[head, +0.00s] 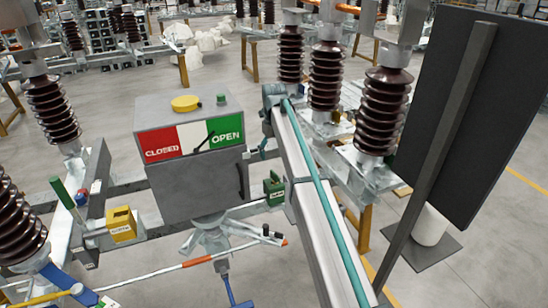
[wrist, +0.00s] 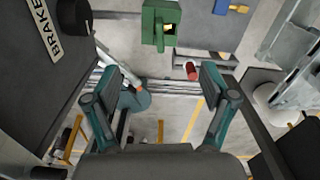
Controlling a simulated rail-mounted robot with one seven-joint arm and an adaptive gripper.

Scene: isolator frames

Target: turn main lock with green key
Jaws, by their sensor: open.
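A green lock block (head: 273,188) with a small label is mounted just right of the grey operating box (head: 195,190). In the wrist view the green block (wrist: 152,24) is at the top centre, with a yellowish part in its opening. I cannot make out a separate green key. My gripper (wrist: 160,83) is open and empty. Its two teal fingers are spread wide, and the green block appears beyond them, apart from both. In the head view my arm runs along the right side of the grey box, and the gripper is mostly hidden there.
The box carries a red CLOSED and green OPEN sign and a yellow cap (head: 186,103). A yellow lock block (head: 122,224) and a green handle (head: 62,192) are at left. A BRAKE label (wrist: 41,29) is close left. Brown insulators (head: 383,110) and a black panel (head: 478,110) crowd the right.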

